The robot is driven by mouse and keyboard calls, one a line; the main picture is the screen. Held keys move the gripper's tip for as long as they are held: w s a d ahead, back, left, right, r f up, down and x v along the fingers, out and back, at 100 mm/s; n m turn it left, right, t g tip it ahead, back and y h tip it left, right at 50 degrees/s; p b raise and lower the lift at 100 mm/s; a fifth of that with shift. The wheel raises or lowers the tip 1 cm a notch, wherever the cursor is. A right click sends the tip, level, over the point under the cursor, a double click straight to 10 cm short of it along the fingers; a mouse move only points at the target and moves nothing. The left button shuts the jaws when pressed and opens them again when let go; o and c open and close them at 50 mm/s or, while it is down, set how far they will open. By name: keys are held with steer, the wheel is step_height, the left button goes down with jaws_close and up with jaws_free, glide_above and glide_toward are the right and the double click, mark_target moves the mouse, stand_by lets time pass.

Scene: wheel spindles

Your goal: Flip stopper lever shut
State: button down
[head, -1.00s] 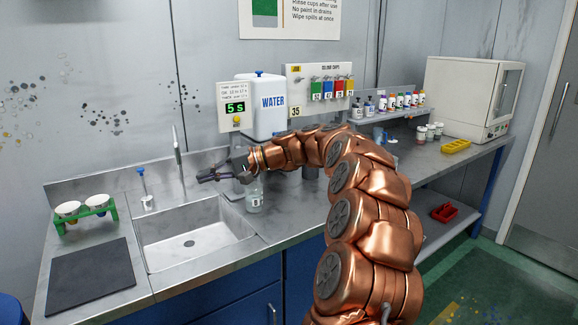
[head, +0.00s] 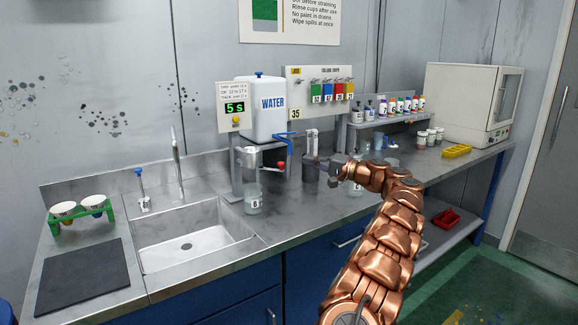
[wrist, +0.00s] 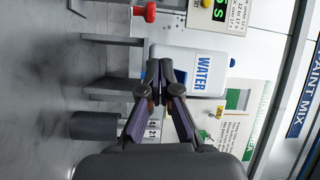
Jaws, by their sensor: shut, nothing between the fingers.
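The lever with a red knob (head: 281,165) sits just right of the cup holder (head: 250,156), above a clear beaker marked B (head: 254,200). I take it for the stopper lever; whether it stands open or shut is too small to tell. My gripper (head: 318,160) is to the right of the red knob, apart from it, fingers pointing left. In the wrist view its fingertips (wrist: 160,68) are together and empty. The red knob (wrist: 145,12) shows near the top edge there, clear of the fingers.
The white water tank (head: 268,108) with a blue tap handle (head: 284,142) stands behind. A dark cylinder (head: 310,173) is close below my gripper. A timer (head: 235,108) reads 5 s. The sink (head: 190,243) and a green cup rack (head: 82,217) are left.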

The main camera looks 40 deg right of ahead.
steer(key=d, duration=0.1)
steer(key=s+d, duration=0.1)
steer(key=shift+d+f+t+h, duration=0.3)
steer(key=shift+f+h, duration=0.05)
steer(key=shift+h, duration=0.05)
steer(key=w+a, duration=0.6)
steer(key=a, duration=0.1)
steer(key=shift+w+p, duration=0.2)
steer(key=shift+p, duration=0.15)
stand_by(0.8)
steer(key=shift+a+f+b, duration=0.2)
steer(key=shift+b, duration=0.2)
stand_by(0.3)
